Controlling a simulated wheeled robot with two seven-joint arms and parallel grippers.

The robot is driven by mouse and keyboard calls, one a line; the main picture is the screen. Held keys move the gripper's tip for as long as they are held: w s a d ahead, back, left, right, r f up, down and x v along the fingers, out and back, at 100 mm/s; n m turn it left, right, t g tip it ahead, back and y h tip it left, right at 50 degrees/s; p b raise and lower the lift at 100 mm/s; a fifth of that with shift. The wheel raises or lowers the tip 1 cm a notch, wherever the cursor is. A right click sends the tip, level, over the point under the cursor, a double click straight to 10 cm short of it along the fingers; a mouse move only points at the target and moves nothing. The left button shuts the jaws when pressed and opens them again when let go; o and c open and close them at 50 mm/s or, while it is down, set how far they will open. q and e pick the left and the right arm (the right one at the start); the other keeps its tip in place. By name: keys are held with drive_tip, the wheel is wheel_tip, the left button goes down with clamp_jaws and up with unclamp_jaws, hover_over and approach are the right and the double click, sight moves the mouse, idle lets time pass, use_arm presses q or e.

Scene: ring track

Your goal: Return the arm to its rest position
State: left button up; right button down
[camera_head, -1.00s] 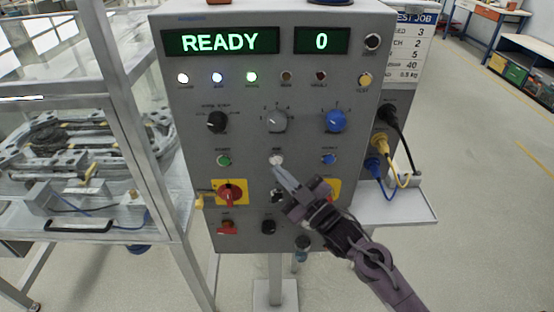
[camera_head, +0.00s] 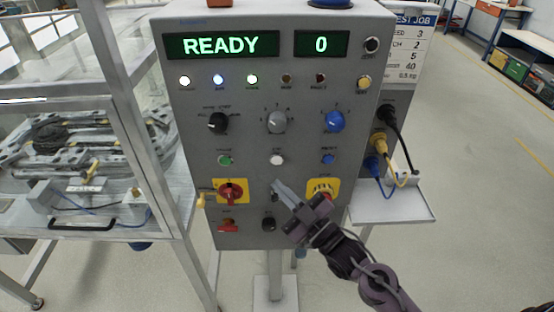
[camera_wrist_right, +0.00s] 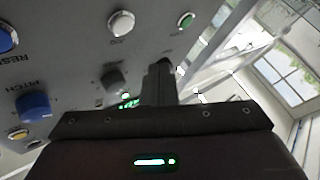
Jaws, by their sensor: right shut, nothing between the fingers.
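My right gripper (camera_head: 279,189) is shut and empty in front of the grey control panel (camera_head: 300,98), below its white button (camera_head: 277,160). Its arm comes in from the lower right. In the right wrist view the shut fingers (camera_wrist_right: 159,75) point toward the panel face, with the white button (camera_wrist_right: 121,23) and the green button (camera_wrist_right: 186,20) above them. A gap to the panel is hard to judge. The display (camera_head: 222,45) reads READY and the smaller one (camera_head: 321,43) reads 0. My left gripper is not in view.
A red rotary switch (camera_head: 230,191) on a yellow plate is at the panel's lower left. A yellow-plated stop control (camera_head: 322,189) is close to my right gripper. Cables (camera_head: 399,150) and a grey shelf (camera_head: 392,205) are at the right. A glazed enclosure (camera_head: 85,170) stands left. Floor at right is clear.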

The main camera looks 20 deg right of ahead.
drive_tip(key=s+d+f+m+g+h, duration=0.2)
drive_tip(key=f, duration=1.1)
drive_tip(key=s+d+f+m+g+h, duration=0.2)
drive_tip(key=f+g+h, duration=0.1)
drive_tip(key=f, duration=0.9)
drive_tip(key=s+d+f+m+g+h, duration=0.2)
drive_tip(key=f, duration=1.1)
drive_tip(key=s+d+f+m+g+h+b, duration=0.15)
drive_tip(key=s+f+g, duration=0.35)
drive_tip(key=s+f, duration=0.85)
drive_tip(key=s+f+g, duration=0.3)
drive_tip(key=s+f, duration=0.2)
drive_tip(key=s, duration=0.5)
drive_tip(key=s+f+m+g+h, duration=0.1)
drive_tip(key=s+f+g, duration=0.2)
drive_tip(key=s, duration=0.7)
drive_tip(key=shift+f, duration=0.95)
